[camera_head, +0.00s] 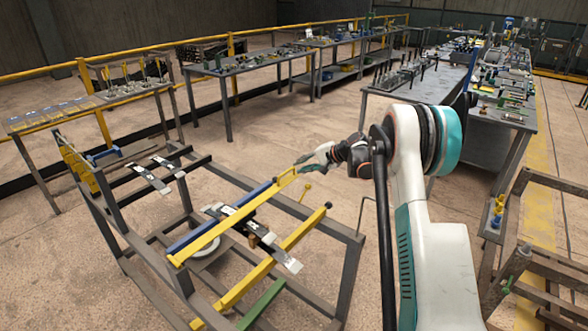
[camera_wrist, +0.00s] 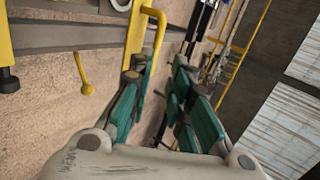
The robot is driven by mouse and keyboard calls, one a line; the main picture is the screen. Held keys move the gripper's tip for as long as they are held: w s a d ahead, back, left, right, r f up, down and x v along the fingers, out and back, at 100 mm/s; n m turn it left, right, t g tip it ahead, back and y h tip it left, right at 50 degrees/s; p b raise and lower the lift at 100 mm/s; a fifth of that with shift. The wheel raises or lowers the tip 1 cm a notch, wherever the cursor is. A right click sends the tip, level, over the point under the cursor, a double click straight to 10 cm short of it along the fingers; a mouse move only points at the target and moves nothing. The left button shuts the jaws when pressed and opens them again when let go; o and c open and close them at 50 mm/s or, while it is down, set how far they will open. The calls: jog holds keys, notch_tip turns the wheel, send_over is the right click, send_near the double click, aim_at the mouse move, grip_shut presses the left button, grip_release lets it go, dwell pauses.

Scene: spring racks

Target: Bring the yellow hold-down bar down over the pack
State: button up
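The yellow hold-down bar (camera_head: 222,229) runs slantwise across the near part of the rack and crosses above the dark spring pack (camera_head: 270,249). Whether it touches the pack I cannot tell. Its looped handle (camera_head: 288,178) is at the upper right end; the handle also shows in the wrist view (camera_wrist: 158,34). My gripper (camera_head: 318,157) is just beyond that handle. In the wrist view my gripper (camera_wrist: 158,75) has its green fingers apart, with the handle by the left fingertip. The gap between the fingers looks empty.
The dark steel rack (camera_head: 345,275) holds a second yellow bar (camera_head: 262,270) nearer me and another spring pack (camera_head: 150,178) at the far left. A small yellow knob lever (camera_head: 305,188) stands by the handle. Benches with parts line the back; floor between is clear.

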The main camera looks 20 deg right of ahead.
jog(key=shift+v, duration=1.3)
